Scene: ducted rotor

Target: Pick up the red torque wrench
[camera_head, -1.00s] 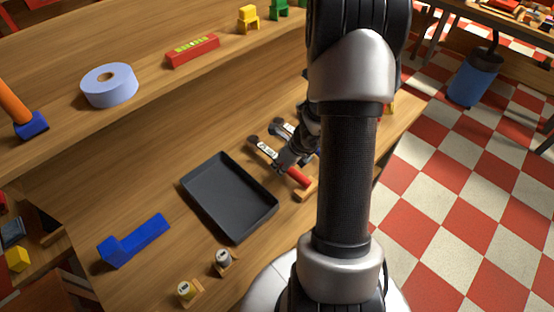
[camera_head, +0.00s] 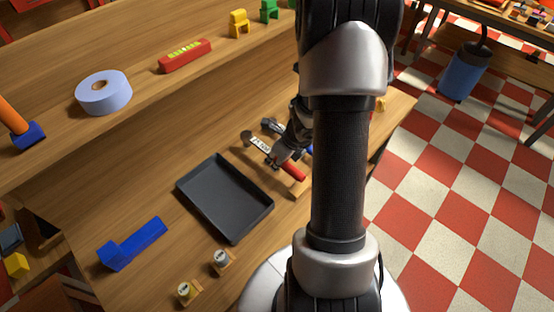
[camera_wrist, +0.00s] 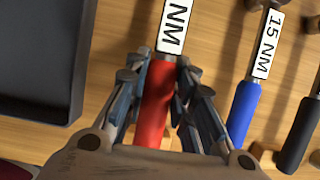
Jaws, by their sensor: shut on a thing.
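The red torque wrench (camera_head: 293,172) has a red handle, a white label and a dark head. In the wrist view its red handle (camera_wrist: 156,103) runs between my fingers, with the "NM" label above them. My gripper (camera_head: 281,156) is shut on this handle; in the wrist view the fingers (camera_wrist: 157,90) press on both sides of it. The number on the label is cut off in the wrist view. Whether the wrench is clear of its wooden rest cannot be told for sure. My arm hides part of the area to the right.
A blue-handled wrench (camera_wrist: 243,108) marked 15 NM and a black-handled one (camera_wrist: 298,135) lie just right of it. A dark empty tray (camera_head: 182,187) is close on the left. A blue angled block (camera_head: 133,244) and two small round parts on wooden bases (camera_head: 221,262) lie nearer the front.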

